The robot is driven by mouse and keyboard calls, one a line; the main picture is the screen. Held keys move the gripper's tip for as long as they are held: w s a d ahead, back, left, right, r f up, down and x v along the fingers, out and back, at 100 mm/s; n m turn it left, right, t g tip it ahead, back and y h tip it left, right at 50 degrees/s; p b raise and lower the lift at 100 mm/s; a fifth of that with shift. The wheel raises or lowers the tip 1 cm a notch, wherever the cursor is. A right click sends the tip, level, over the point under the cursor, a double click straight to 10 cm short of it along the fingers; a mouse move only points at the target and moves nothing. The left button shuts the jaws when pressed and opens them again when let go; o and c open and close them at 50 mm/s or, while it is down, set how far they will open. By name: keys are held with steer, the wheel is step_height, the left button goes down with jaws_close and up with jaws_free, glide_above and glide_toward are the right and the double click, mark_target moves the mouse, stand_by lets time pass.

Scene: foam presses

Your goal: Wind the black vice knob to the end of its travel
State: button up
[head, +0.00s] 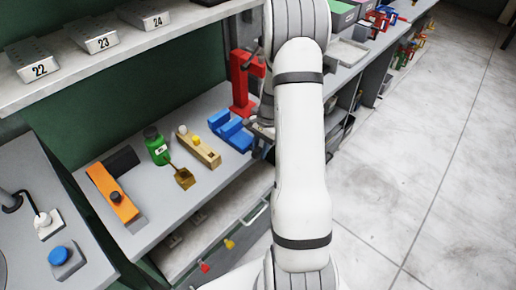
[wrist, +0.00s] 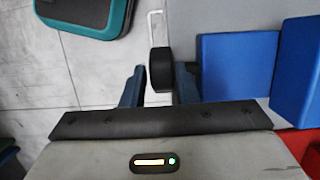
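The black vice knob (wrist: 161,70) shows in the wrist view at the near edge of the grey bench, beside the blue vice (wrist: 235,66). My gripper (wrist: 160,67) is open, with one finger on each side of the knob. A gap shows between the left finger and the knob; the right finger looks close to it, and I cannot tell if they touch. In the head view the blue vice (head: 230,131) sits on the bench, and my arm hides the knob and most of the gripper.
A red press (head: 242,85) stands just behind the vice. A shelf (head: 120,42) overhangs the bench. A teal case (wrist: 85,15) shows over the floor.

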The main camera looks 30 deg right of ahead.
steer(key=o, duration=0.3)
steer(key=shift+o, duration=0.2)
steer(key=b+v, duration=0.1)
steer(key=v, duration=0.6)
steer(key=shift+r, duration=0.4)
